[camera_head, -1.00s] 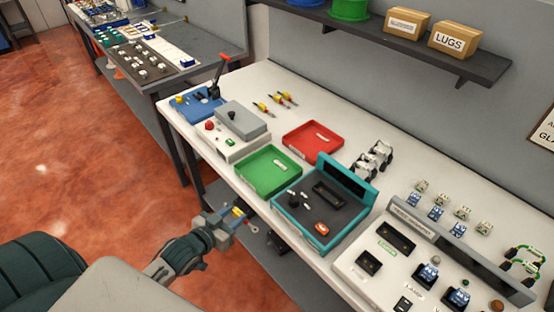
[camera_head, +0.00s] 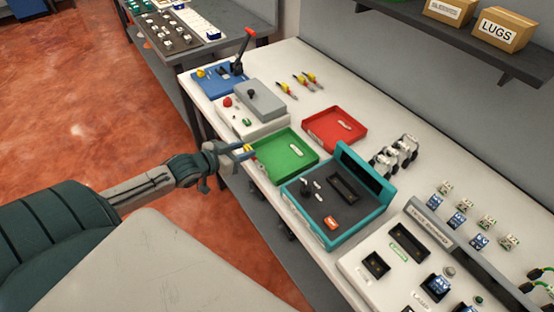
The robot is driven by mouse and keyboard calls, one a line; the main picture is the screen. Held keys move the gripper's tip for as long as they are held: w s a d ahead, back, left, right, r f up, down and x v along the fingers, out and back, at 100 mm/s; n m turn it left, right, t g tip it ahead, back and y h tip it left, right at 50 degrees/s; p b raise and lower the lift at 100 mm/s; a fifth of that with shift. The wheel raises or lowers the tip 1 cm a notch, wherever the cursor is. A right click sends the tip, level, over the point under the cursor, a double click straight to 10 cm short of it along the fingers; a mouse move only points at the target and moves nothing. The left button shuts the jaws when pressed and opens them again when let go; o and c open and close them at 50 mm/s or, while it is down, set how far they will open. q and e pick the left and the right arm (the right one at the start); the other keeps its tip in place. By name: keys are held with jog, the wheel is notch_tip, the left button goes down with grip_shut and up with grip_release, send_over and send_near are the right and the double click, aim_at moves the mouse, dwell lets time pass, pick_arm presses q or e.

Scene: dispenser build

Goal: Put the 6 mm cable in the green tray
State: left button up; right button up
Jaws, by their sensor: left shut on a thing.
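The green tray (camera_head: 281,163) lies on the white bench, with a small pale label inside it. My left gripper (camera_head: 244,151) is at the tray's left edge, shut on a short cable (camera_head: 248,148) with a yellow part showing between the fingers. The fingers hide most of this cable, and its size cannot be read. From this view I cannot tell whether the cable is over the tray or just outside its rim. My right gripper is out of view.
A red tray (camera_head: 325,133) lies behind the green one. A teal-framed tester (camera_head: 345,215) stands close on its right, and a grey-topped box (camera_head: 262,100) on its left.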

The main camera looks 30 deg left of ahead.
pick_arm(q)
send_over(276, 159)
jog(key=s, duration=0.1)
jog(key=shift+s+a+f+p, duration=0.2)
jog(key=shift+a+f+p, duration=0.1)
jog(key=shift+a+p, duration=0.1)
jog(key=shift+w+d+f, duration=0.15)
jog(key=shift+w+d, duration=0.15)
jog(key=shift+w, duration=0.1)
jog(key=shift+w+d, duration=0.2)
jog(key=shift+w, duration=0.1)
notch_tip(276, 159, down, 3)
jog(key=shift+f+p, duration=0.15)
jog(key=shift+p, duration=0.45)
jog(key=shift+f, duration=0.2)
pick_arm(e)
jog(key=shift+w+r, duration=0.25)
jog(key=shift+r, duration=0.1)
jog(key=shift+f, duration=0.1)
pick_arm(q)
jog(key=o, duration=0.6)
jog(key=shift+f, duration=0.15)
jog(key=shift+c, duration=0.2)
jog(key=o, duration=0.5)
jog(key=shift+c, duration=0.2)
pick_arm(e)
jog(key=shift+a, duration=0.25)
